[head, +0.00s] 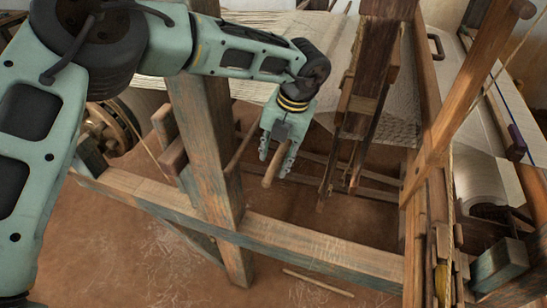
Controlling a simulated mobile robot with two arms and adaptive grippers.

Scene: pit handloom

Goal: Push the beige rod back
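The beige rod (269,176) is a short, pale wooden stick end that shows below and between the fingers of my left gripper (274,162). It slants down toward the front, and its upper part is hidden behind the gripper. My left gripper points down inside the loom frame. Its two fingers lie on either side of the rod with little or no gap visible, and look shut on it. My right gripper is not in view.
A thick wooden post (207,145) stands left of the gripper, and a long low beam (270,236) crosses in front. Hanging wooden loom parts (362,100) are close on the right. Pale cloth (400,110) stretches behind. A thin stick (318,282) lies on the earth floor.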

